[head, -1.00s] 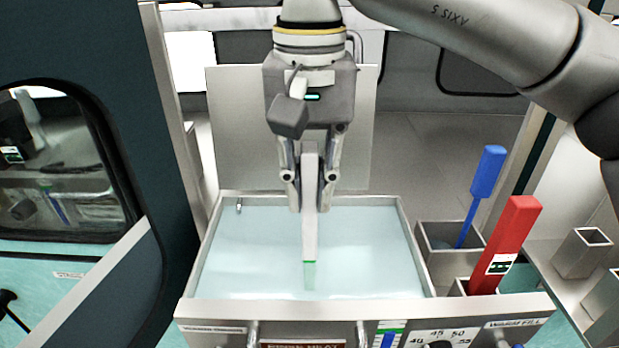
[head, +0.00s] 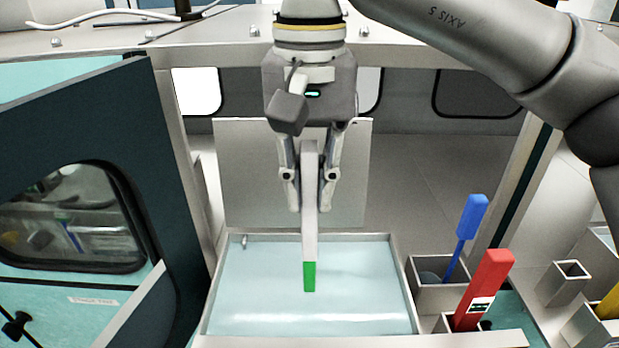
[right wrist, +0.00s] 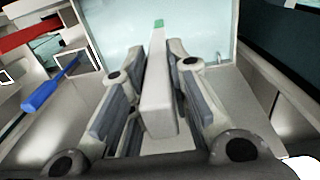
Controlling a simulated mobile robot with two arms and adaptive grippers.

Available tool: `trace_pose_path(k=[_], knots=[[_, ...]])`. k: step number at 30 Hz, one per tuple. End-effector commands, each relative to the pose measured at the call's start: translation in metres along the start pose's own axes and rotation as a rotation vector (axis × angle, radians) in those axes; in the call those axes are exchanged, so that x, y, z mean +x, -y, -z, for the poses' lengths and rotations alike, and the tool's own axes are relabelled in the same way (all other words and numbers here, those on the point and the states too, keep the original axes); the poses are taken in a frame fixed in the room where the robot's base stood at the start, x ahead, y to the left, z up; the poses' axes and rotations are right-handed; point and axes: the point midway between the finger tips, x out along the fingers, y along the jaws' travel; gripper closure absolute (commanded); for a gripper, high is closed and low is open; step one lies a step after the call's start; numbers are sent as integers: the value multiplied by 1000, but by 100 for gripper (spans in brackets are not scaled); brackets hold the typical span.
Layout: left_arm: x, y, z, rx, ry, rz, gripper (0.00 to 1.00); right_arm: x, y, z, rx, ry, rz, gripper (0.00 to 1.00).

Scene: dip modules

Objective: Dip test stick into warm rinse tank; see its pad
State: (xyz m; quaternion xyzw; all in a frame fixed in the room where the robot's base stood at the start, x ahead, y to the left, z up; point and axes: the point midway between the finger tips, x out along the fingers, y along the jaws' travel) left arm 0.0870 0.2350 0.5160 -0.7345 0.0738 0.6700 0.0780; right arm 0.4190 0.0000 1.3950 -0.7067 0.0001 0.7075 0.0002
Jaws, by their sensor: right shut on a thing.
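The test stick (head: 310,205) is a long pale grey bar, held upright with its tip down. Its pad (head: 309,277) at the lower end is bright green. My right gripper (head: 309,205) is shut on the stick's upper part. The rinse tank (head: 402,290) is a shallow metal basin of pale blue liquid below. The green pad appears clear of the liquid, over the middle of the tank. In the right wrist view the stick (right wrist: 158,95) runs between the fingers, with the green pad (right wrist: 158,23) at its far end. My left gripper is not in view.
Right of the tank, holders (head: 428,290) carry a blue-handled tool (head: 467,228) and a red block-like stick (head: 484,290). An empty square holder (head: 562,285) stands farther right. A raised metal lid (head: 240,175) stands behind the tank, and a dark windowed panel (head: 75,215) at left.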

Motion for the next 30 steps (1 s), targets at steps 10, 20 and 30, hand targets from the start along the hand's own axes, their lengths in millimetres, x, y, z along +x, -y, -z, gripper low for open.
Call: trace_pose_path(k=[10,20,30], knots=[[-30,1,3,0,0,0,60,-32,0,0,1,0,0,100],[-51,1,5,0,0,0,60,-56,0,0,1,-1,0,100],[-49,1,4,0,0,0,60,-55,0,0,0,0,0,100]])
